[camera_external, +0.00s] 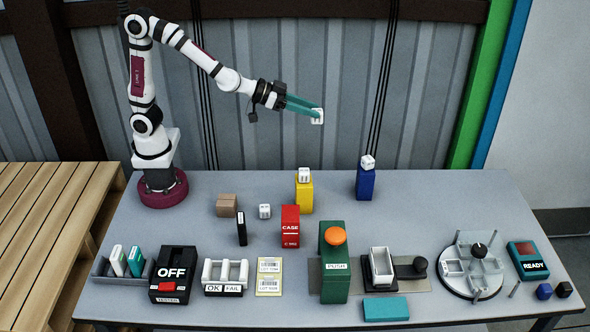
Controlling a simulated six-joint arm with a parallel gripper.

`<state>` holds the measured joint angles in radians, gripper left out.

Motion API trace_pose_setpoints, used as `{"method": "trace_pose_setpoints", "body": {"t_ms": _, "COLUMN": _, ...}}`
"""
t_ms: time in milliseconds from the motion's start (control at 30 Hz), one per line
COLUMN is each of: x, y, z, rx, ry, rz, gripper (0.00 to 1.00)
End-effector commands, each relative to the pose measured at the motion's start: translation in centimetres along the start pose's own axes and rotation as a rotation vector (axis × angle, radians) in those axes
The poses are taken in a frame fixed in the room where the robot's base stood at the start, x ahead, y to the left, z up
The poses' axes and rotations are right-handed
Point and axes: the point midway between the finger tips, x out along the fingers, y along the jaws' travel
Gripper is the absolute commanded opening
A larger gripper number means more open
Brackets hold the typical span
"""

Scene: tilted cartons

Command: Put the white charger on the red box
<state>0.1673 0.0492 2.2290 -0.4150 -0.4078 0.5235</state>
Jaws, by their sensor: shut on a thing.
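My gripper (316,111) is high above the back of the table, with its teal fingers shut on a small white charger (317,118). The charger is in the air, clear of everything below. The red box (290,228), marked CASE, stands upright mid-table, below and to the left of my gripper, with nothing on its top. Similar white cubes sit on the yellow box (305,197), on the blue box (366,185) and on the table (265,211) left of the red box.
A brown box (227,205) and a thin black box (241,228) stand left of the red box. A green box with an orange PUSH button (334,237) stands close to its right. The yellow box is just behind it. Trays and fixtures line the table's front.

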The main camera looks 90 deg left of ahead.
Motion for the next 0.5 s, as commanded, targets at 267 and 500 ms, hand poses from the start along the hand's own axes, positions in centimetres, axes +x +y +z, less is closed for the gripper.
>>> {"method": "trace_pose_setpoints", "body": {"t_ms": 267, "x": -3.1, "y": 11.4, "z": -0.4, "rx": 0.016, "ry": -0.001, "rz": 0.046, "gripper": 0.00}}
{"method": "trace_pose_setpoints", "body": {"t_ms": 500, "x": -9.8, "y": 19.8, "z": 4.2, "rx": 0.015, "ry": -0.003, "rz": 0.028, "gripper": 0.00}}
